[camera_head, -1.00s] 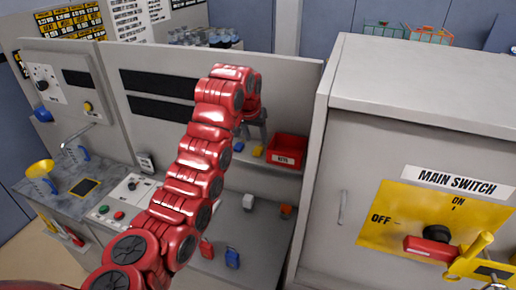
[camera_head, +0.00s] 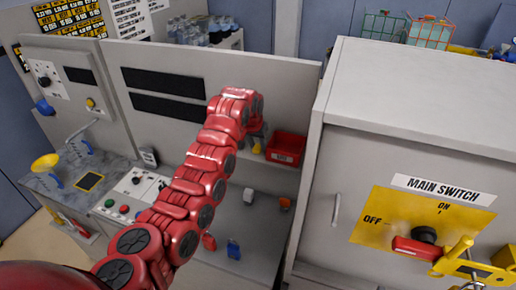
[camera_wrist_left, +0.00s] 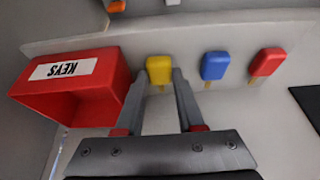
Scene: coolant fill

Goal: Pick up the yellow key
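The yellow key (camera_wrist_left: 159,68) has a yellow head and a small shaft, and sits at the panel's ledge. In the left wrist view it is between and just beyond the fingertips of my left gripper (camera_wrist_left: 160,76), which are apart on either side of it. Whether they touch it I cannot tell. In the head view the yellow key (camera_head: 257,148) shows just below my left gripper (camera_head: 258,134), partly hidden by it. My right gripper is out of view.
A red KEYS bin (camera_wrist_left: 75,90) stands close left of the yellow key in the wrist view. A blue key (camera_wrist_left: 214,66) and a red key (camera_wrist_left: 267,62) are on its right. The main switch cabinet (camera_head: 420,95) stands at the right in the head view.

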